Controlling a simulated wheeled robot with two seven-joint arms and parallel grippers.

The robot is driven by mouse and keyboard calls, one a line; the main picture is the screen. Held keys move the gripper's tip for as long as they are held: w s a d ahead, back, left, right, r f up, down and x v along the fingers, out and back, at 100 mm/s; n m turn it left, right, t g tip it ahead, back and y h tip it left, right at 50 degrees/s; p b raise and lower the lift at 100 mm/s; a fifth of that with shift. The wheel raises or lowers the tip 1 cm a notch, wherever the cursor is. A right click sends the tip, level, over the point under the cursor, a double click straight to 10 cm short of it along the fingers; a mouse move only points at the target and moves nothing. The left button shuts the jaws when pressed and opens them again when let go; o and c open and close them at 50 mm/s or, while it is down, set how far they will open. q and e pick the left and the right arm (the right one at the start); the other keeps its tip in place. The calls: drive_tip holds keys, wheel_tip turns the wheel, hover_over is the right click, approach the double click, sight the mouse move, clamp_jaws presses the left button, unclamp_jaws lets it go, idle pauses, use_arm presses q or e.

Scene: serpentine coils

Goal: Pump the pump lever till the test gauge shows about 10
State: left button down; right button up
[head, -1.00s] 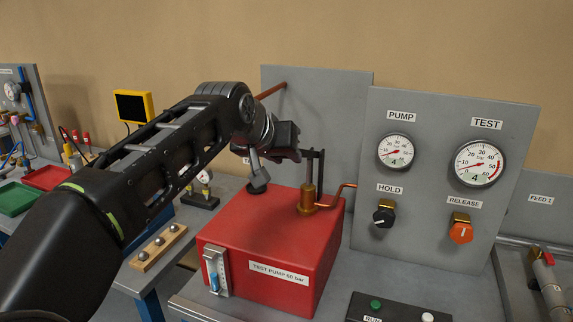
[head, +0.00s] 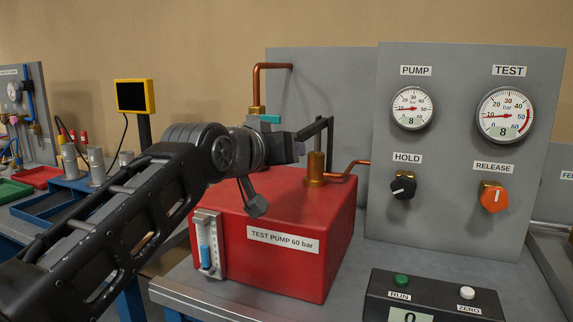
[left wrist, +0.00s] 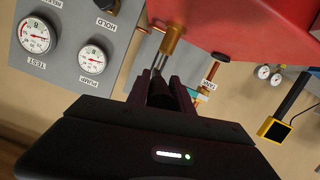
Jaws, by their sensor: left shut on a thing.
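The red test pump (head: 275,255) sits on the grey bench, with a brass cylinder (head: 316,168) on top. The dark pump lever (head: 315,128) slopes from the linkage above the cylinder down to my left gripper (head: 296,146). My left gripper is shut on the lever's end; it also shows in the left wrist view (left wrist: 161,92), its fingers around the dark lever. The test gauge (head: 506,114) has its needle low on the scale and reads 8. The pump gauge (head: 411,108) also reads 8. My right gripper is not in view.
The panel carries a black HOLD knob (head: 403,187) and an orange RELEASE knob (head: 494,198). A RUN/ZERO box (head: 432,298) stands in front. A copper pipe (head: 257,80) rises behind my left wrist. A yellow-framed screen (head: 133,96) stands at left.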

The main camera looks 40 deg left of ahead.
use_arm(q)
drive_tip(key=shift+f, duration=0.25)
drive_tip(key=shift+f, duration=0.1)
drive_tip(key=c, duration=1.1)
unclamp_jaws()
drive_tip(key=shift+v, duration=3.95)
